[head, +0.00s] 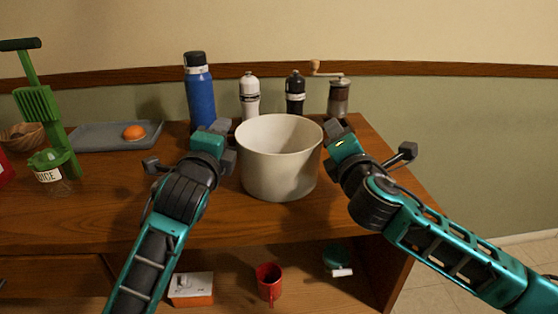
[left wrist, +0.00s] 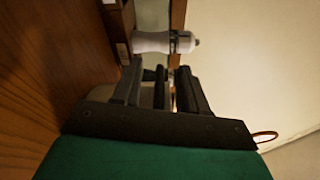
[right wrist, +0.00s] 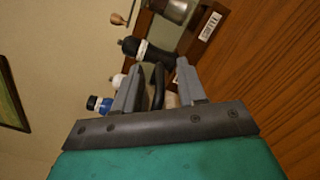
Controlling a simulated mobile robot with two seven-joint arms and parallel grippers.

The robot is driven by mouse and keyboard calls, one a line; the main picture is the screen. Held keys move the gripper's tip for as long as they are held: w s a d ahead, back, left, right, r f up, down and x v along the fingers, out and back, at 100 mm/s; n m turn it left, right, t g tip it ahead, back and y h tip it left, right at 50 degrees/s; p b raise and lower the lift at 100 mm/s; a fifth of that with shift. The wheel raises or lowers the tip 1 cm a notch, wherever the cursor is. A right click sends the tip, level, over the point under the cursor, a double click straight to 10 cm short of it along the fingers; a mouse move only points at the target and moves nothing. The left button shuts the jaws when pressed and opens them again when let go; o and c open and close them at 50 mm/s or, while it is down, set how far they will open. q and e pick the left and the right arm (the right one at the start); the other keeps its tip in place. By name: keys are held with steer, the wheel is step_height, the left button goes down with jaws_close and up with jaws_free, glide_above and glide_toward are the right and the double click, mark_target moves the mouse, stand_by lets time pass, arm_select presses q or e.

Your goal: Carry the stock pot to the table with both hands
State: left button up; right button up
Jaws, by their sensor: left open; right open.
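The stock pot (head: 276,175), a cream open pot that looks empty, stands upright on the wooden counter (head: 110,200) near its front edge. My left gripper (head: 226,143) is open at the pot's left side, by the rim. My right gripper (head: 331,148) is open at the pot's right side, at about the same height. In each wrist view a dark bar, which looks like a pot handle, shows between the open fingers of the left gripper (left wrist: 160,88) and the right gripper (right wrist: 157,88). The grippers hide the handles in the head view. No other table shows.
Behind the pot stand a blue bottle (head: 200,97), a white shaker (head: 249,97), a black shaker (head: 295,94) and a grinder (head: 339,97). A red mug (head: 269,281) is on the lower shelf.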

steer(key=shift+c, duration=0.2)
arm_select(q)
steer(key=c, duration=0.8)
arm_select(e)
jaws_close()
steer(key=shift+f, duration=0.15)
arm_select(q)
steer(key=shift+a, duration=0.1)
arm_select(e)
steer(key=shift+d+f, duration=0.1)
steer(key=shift+f, duration=0.15)
arm_select(q)
steer(key=shift+r, duration=0.2)
arm_select(e)
steer(key=shift+r, duration=0.25)
